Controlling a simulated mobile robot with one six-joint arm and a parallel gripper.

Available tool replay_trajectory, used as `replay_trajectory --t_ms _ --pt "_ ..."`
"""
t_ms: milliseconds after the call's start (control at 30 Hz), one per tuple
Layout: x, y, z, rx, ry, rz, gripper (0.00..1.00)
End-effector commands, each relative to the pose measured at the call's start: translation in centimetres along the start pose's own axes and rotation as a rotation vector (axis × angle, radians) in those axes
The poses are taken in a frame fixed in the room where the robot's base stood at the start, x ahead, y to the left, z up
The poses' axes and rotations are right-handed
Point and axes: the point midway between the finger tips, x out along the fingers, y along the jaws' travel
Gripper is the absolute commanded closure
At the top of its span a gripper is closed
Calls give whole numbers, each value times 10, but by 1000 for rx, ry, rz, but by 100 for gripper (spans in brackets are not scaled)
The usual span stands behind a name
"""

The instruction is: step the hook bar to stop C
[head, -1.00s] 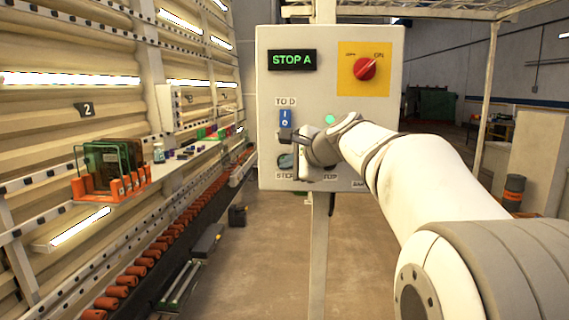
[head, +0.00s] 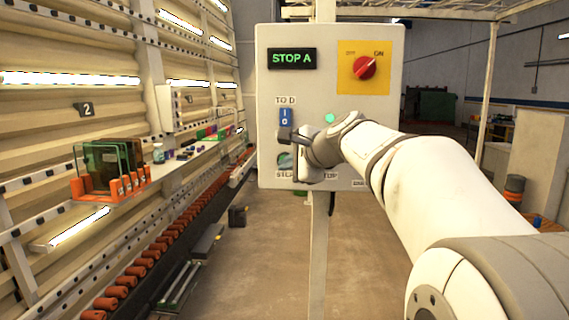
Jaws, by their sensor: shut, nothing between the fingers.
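The control panel (head: 290,100) is a pale box on a post in front of me. Its display (head: 292,58) reads "STOP A" in green. A red rotary switch (head: 365,68) on a yellow plate is near the ON mark. A blue rocker switch (head: 286,117) sits under a label that appears to read "TO D". A greenish round button (head: 285,160) sits above a partly covered "STEP" label. I cannot make out the hook bar.
A small green light (head: 329,118) is lit on the panel. On the left, an orange rack (head: 112,190) holds upright glass panes. A row of orange rollers (head: 150,258) runs along the washer's lower edge. The floor (head: 260,270) below the panel is clear.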

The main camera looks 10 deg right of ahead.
Motion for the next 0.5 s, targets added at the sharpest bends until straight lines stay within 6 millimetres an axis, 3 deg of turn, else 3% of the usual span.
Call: replay_trajectory --t_ms 500 --pt "-26 20 19 -2 0 -1 100"
